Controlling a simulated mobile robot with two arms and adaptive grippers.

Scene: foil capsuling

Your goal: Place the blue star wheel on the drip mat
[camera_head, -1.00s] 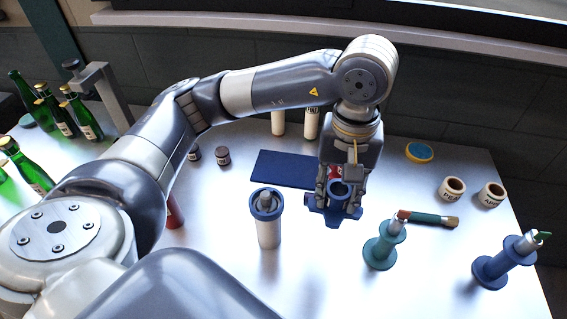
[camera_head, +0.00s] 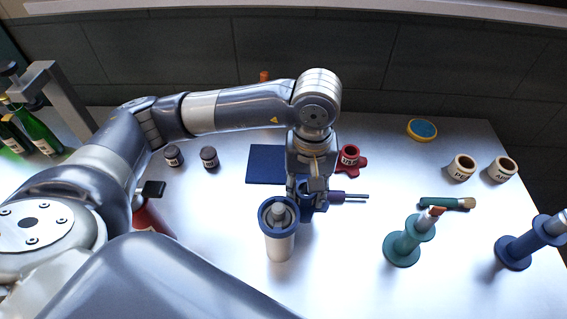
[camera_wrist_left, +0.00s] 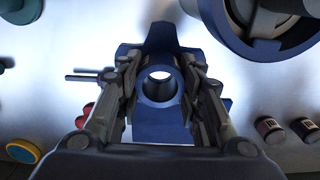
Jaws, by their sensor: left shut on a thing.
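The blue star wheel (camera_head: 311,200) is in my left gripper (camera_head: 307,191), which is shut on it. In the left wrist view the star wheel (camera_wrist_left: 159,86) shows its round hub and hole between the two fingers of the gripper (camera_wrist_left: 159,92), with a lobe pointing up. The drip mat, a flat dark blue rectangle (camera_head: 265,165), lies on the table just left of and behind the gripper in the head view. The arm hides its right part. I cannot tell how high the wheel is above the table. My right gripper is not in view.
A white cylinder with a blue rim (camera_head: 280,240) stands close to the left of the gripper. A red star-shaped piece (camera_head: 349,157) and a purple-handled tool (camera_head: 340,197) lie to the right. Two small dark jars (camera_head: 209,157) stand left of the mat. Green (camera_head: 405,244) and blue (camera_head: 520,248) spools stand right.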

